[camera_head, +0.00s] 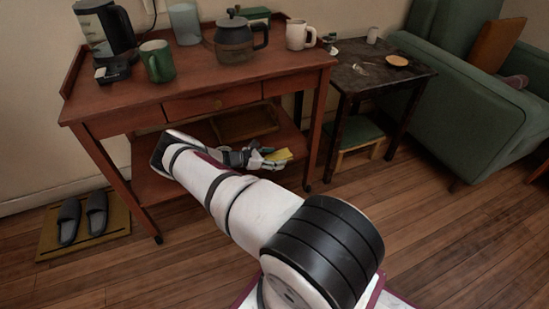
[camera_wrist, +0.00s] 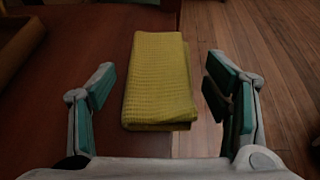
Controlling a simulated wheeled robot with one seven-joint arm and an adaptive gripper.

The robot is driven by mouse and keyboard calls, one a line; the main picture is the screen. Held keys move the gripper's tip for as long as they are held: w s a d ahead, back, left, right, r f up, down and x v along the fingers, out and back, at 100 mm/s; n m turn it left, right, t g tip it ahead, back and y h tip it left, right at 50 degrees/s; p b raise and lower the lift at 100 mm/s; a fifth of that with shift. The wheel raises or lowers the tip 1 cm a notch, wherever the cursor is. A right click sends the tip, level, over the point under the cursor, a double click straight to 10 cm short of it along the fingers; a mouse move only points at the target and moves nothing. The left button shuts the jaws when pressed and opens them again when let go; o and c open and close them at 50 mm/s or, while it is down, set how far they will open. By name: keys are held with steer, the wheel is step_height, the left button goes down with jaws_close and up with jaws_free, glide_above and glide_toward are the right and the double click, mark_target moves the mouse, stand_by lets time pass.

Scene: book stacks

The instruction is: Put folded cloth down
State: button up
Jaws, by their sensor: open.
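The folded cloth (camera_wrist: 158,80), yellow with a waffle weave, lies flat at the edge of the lower shelf (camera_wrist: 85,40) of the wooden console. In the wrist view its right side reaches past the shelf edge, over the floor. My gripper (camera_wrist: 160,92) is open, with one finger on each side of the cloth and a visible gap on both sides. In the head view my gripper (camera_head: 262,159) is under the tabletop, and the cloth (camera_head: 279,155) shows as a small yellow patch partly hidden by the fingers.
A wooden tray (camera_head: 243,124) sits farther back on the lower shelf. A dark side table (camera_head: 365,75) stands right. Slippers (camera_head: 82,217) lie left.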

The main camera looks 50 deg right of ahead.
steer(key=shift+p, duration=0.3)
steer(key=shift+w+a+r+p, duration=0.15)
steer(key=shift+a+r+p, duration=0.05)
steer(key=shift+p, duration=0.1)
steer(key=p+v, duration=0.1)
steer(key=v, duration=0.5)
steer(key=p+v, duration=0.1)
steer(key=v, duration=0.6)
steer(key=shift+a+f+p, duration=0.2)
steer(key=shift+p, duration=0.1)
